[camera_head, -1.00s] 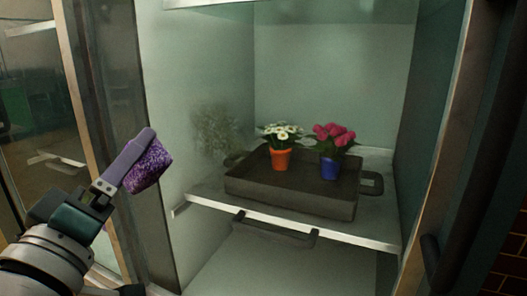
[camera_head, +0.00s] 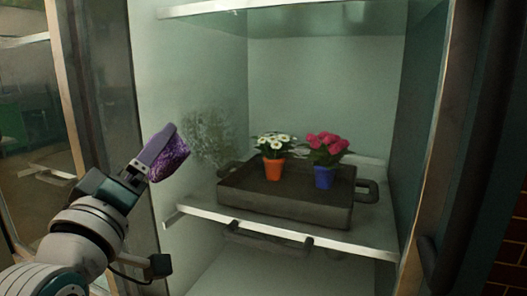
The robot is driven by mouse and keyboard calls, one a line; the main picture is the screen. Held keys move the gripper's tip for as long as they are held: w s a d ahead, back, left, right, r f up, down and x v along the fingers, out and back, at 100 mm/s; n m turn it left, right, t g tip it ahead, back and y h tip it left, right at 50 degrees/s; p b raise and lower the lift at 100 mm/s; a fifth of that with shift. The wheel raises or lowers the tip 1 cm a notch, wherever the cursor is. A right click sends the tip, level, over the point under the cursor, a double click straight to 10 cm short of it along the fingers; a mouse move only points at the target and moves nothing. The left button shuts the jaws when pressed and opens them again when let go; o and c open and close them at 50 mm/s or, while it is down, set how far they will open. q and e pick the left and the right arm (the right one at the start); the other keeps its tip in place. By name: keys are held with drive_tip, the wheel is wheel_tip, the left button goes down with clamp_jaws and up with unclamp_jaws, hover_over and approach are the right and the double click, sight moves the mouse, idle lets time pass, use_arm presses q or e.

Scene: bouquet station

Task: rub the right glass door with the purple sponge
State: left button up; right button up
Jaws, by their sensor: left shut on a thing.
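The right glass door (camera_head: 300,90) is the large clear pane in front of the lit cabinet, between a frame post on the left and a frame post on the right. A grey, scribbly smear (camera_head: 212,137) shows on its left part. My left gripper (camera_head: 152,158) is shut on the purple sponge (camera_head: 171,161), which is speckled and tilted. The sponge is just left of the smear and below its middle. I cannot tell whether it touches the glass. My right gripper is not in view.
Behind the glass, a dark tray (camera_head: 285,207) on a shelf (camera_head: 290,236) holds an orange pot (camera_head: 274,170) of white flowers and a blue pot (camera_head: 324,178) of pink flowers. Another glass door (camera_head: 30,110) is at the left. A dark handle (camera_head: 428,262) is at the lower right.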

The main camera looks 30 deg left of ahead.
use_arm(q)
drive_tip(key=shift+w, duration=0.15)
idle(0.4)
drive_tip(key=shift+w+a, duration=0.1)
drive_tip(key=shift+w, duration=0.75)
